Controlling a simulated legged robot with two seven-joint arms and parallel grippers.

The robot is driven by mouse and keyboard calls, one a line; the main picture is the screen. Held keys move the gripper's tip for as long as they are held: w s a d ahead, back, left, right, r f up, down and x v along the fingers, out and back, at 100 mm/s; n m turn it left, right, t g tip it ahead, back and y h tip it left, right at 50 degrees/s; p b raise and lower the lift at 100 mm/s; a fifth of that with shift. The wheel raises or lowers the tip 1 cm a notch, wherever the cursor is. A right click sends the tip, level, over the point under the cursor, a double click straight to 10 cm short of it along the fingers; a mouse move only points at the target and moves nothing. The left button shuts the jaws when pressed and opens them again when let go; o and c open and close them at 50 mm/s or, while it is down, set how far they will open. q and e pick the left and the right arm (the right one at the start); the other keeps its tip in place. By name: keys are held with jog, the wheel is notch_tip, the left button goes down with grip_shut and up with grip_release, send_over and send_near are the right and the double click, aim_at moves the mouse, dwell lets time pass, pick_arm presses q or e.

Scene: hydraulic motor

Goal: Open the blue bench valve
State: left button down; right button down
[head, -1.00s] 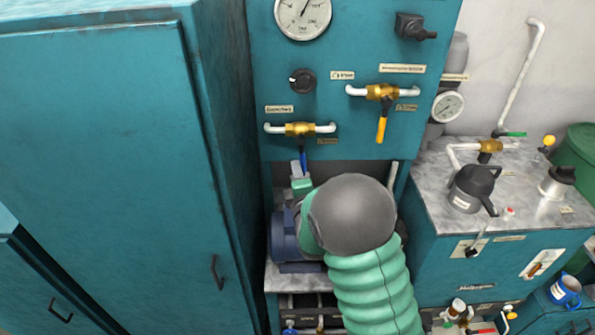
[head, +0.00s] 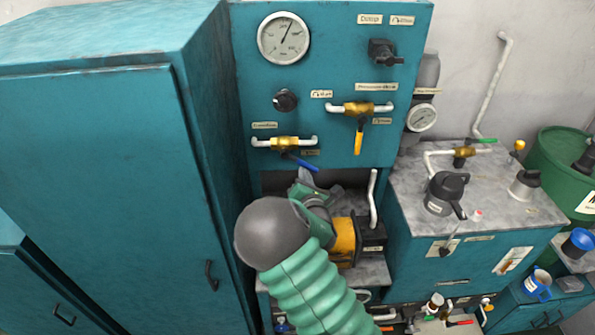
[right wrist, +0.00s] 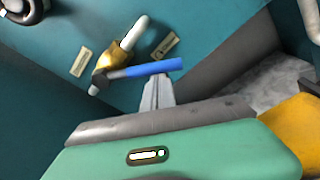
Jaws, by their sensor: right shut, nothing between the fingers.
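The blue bench valve is a brass body (head: 284,143) on a white pipe, low on the teal panel. Its blue handle (head: 301,162) slants right and a little down. In the right wrist view the blue handle (right wrist: 152,68) reaches across from the brass body (right wrist: 118,56). My right gripper (head: 304,178) is just below the handle in the head view, partly hidden by its own wrist. In the right wrist view its fingers (right wrist: 157,84) are together and empty, close against the handle's free half; contact is not certain. My left gripper is out of view.
A yellow-handled valve (head: 358,110) sits up and right on the panel, its handle down. A gauge (head: 284,39) and black knob (head: 285,101) are above. An orange and black motor (head: 345,240) stands right of my arm. A tall teal cabinet (head: 110,170) closes off the left.

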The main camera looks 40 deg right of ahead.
aim_at(311, 166)
jog(key=r+n+p, duration=0.1)
jog(key=d+r+n+p, duration=0.1)
jog(key=s+r+n+p, duration=0.1)
jog(key=shift+d+n+g+h, duration=0.3)
jog(key=shift+d+n, duration=0.05)
jog(key=shift+n, duration=0.05)
jog(key=shift+s+d+r+p, duration=0.1)
jog(key=shift+d+r+p, duration=0.15)
jog(key=shift+r+p, duration=0.6)
jog(key=shift+d, duration=0.1)
